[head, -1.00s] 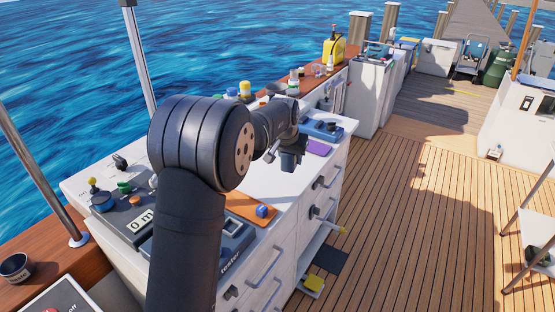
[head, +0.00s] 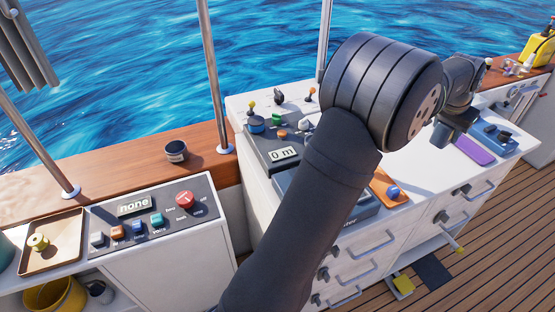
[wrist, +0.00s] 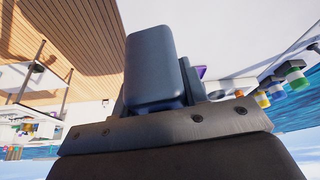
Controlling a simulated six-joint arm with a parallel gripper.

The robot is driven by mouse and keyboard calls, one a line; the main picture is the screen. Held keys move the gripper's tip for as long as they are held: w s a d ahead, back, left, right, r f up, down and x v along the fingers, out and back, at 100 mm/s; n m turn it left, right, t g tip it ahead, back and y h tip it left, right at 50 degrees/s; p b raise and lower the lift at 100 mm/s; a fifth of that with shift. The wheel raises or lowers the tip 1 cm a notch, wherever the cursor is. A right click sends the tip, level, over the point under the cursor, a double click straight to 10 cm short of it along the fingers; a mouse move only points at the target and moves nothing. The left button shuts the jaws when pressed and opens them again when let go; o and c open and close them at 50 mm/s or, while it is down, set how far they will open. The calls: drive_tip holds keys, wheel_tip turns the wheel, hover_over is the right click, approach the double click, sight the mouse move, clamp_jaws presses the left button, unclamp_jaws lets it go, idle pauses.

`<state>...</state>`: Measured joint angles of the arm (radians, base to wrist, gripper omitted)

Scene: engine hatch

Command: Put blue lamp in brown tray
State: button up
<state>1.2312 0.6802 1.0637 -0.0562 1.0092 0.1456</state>
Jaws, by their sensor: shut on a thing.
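My gripper (head: 443,136) is above the white counter, to the right in the head view. It is shut on a dark blue, rounded block, which I take for the blue lamp (wrist: 150,65); it stands up between the jaws in the wrist view. Bright blue shows at its base, and the jaws hide its lower part. The brown tray (head: 70,222) is at the far left of the head view, well apart from the gripper. A yellow spool-like thing (head: 39,242) lies in the tray.
A control panel (head: 155,222) with several coloured knobs sits beside the tray. A black cup (head: 176,151) stands on the wooden ledge behind. Metal poles (head: 212,75) rise from the ledge. An orange mat (head: 380,186) with a blue knob and a purple pad (head: 474,150) lie on the counter.

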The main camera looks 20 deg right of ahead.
drive_tip(key=w+a, duration=1)
drive_tip(key=w, duration=0.4)
drive_tip(key=w+a, duration=0.9)
drive_tip(key=w, duration=0.5)
drive_tip(key=w+a, duration=0.5)
drive_tip(key=a, duration=0.6)
drive_tip(key=w+a+m, duration=0.1)
drive_tip(key=w+a, duration=0.5)
drive_tip(key=a, duration=0.5)
drive_tip(key=w+a, duration=0.5)
drive_tip(key=a, duration=3.3)
drive_tip(key=s+a+m+g, duration=0.1)
drive_tip(key=s+a, duration=0.3)
drive_tip(key=a, duration=0.6)
drive_tip(key=s+a, duration=0.5)
drive_tip(key=a, duration=0.4)
wheel_tip(320, 180, down, 18)
drive_tip(key=a+f, duration=0.2)
drive_tip(key=a, duration=0.2)
drive_tip(key=a+f, duration=0.2)
drive_tip(key=a, duration=0.2)
drive_tip(key=a+f, duration=0.3)
drive_tip(key=shift+s+a, duration=0.3)
drive_tip(key=shift+a, duration=0.1)
drive_tip(key=shift+f, duration=2)
